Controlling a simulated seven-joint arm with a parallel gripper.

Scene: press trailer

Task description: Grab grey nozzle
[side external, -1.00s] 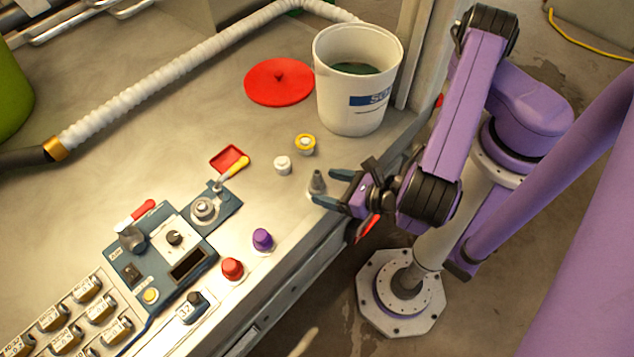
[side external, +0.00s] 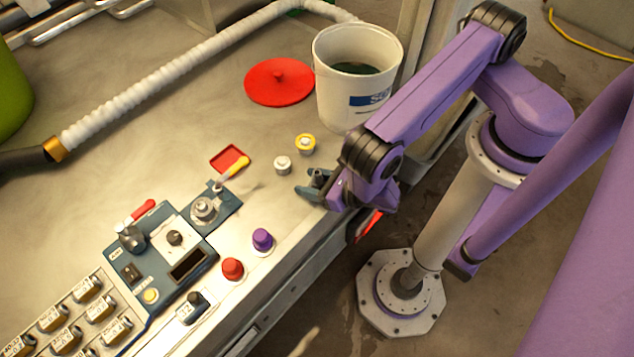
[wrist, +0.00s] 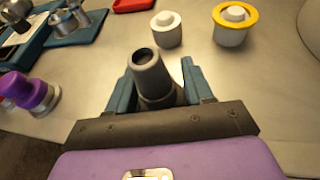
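The grey nozzle (wrist: 150,68) stands on the table near its front edge, a dark grey tapered piece with a round hole in its top. In the side view only its upper part (side external: 317,177) shows; my gripper hides the rest. My gripper (side external: 304,182) is low at the table edge, with its two blue-grey fingers on either side of the nozzle. In the wrist view my gripper (wrist: 158,66) has its fingers spread, with the nozzle between them and close to the palm. I cannot tell whether either finger touches it.
A white knob (side external: 283,164) and a yellow-ringed white knob (side external: 305,144) stand just beyond. The white bucket (side external: 350,105) is behind them. Purple (side external: 262,239) and red (side external: 232,268) knobs and the control panel (side external: 150,265) lie to the left.

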